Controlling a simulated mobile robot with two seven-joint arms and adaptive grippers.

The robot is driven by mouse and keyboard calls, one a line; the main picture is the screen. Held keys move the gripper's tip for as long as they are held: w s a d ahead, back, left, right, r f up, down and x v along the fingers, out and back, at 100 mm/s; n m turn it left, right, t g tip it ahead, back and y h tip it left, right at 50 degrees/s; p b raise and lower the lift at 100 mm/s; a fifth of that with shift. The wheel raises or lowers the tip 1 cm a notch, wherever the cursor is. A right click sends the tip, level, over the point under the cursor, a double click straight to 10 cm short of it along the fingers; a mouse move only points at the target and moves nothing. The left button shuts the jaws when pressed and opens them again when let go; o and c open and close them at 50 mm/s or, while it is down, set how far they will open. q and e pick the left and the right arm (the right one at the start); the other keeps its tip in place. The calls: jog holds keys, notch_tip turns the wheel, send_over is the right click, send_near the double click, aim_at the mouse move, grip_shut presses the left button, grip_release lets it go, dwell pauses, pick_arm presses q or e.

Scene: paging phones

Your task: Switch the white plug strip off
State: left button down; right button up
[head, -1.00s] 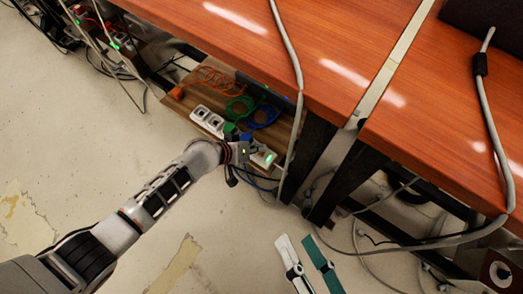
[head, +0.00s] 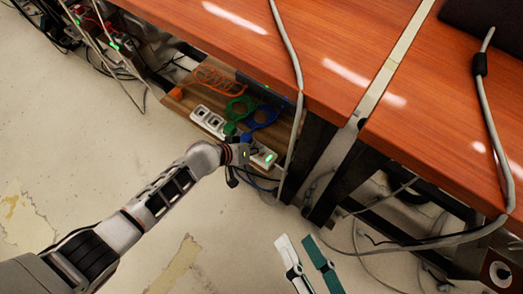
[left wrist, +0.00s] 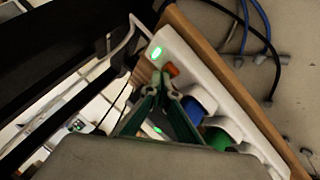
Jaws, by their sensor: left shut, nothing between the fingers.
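The white plug strip (head: 209,121) lies on a wooden board under the table edge. Its switch end (head: 263,157) shows a lit green light. In the left wrist view the strip (left wrist: 185,57) runs diagonally, with the green light (left wrist: 155,53) near its upper end. My left gripper (head: 247,153) is beside that end, partly hiding the strip. In the left wrist view its green fingers (left wrist: 164,76) meet at the tips, shut and empty, just below the light; contact cannot be told. My right gripper (head: 306,262) is at the bottom, its fingers apart.
A blue plug (left wrist: 192,109) and a green plug (left wrist: 216,138) sit in the strip. Orange (head: 212,77), green (head: 238,107) and blue (head: 265,116) cables lie behind it. The wooden table (head: 330,65) overhangs, and a grey cable (head: 290,60) hangs over its edge. Floor in front is clear.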

pick_arm(q)
jog(key=shift+r+p, duration=0.6)
jog(key=shift+r, duration=0.15)
pick_arm(e)
jog(key=shift+w+r, duration=0.35)
jog(key=shift+r, duration=0.55)
pick_arm(q)
jog(key=shift+f, duration=0.15)
notch_tip(320, 180, up, 2)
jog(key=shift+w+r+p, duration=0.15)
jog(key=shift+r+p, duration=0.05)
jog(key=shift+p, duration=0.5)
jog(key=shift+r+p, duration=1.2)
jog(key=shift+r, duration=0.7)
pick_arm(e)
notch_tip(320, 180, up, 7)
jog(key=w+t, duration=0.2)
jog(key=shift+w+n, duration=0.25)
jog(key=shift+n, duration=0.05)
